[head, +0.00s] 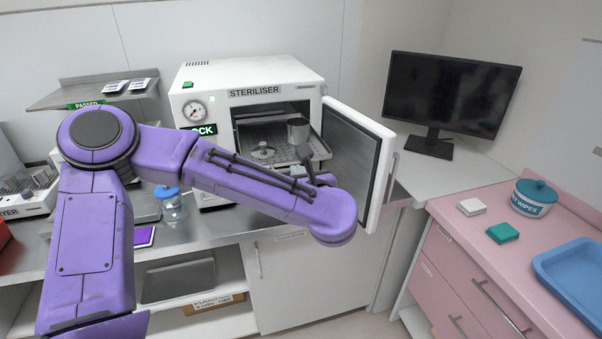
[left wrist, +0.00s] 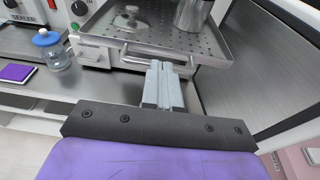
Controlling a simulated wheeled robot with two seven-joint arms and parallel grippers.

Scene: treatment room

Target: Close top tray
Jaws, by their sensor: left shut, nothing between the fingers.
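The white steriliser (head: 250,75) stands on the counter with its door (head: 360,150) swung open to the right. A perforated metal tray (head: 318,147) sits in its upper opening and sticks out at the front. A metal cup (head: 298,130) and a small knobbed lid (head: 263,152) rest on it. In the left wrist view the tray (left wrist: 160,38) lies just beyond my left gripper (left wrist: 162,72). That gripper's fingers are together and empty, at the tray's front edge. I cannot tell whether they touch it. In the head view my purple arm hides part of the tray front and most of the gripper (head: 298,172).
The open door stands close on the right of my left gripper. A jar with a blue lid (head: 171,208) stands left of the steriliser. A monitor (head: 450,95) is behind right. A pink cabinet (head: 455,225) holds a wipes tub (head: 534,200) and a blue tray (head: 575,270).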

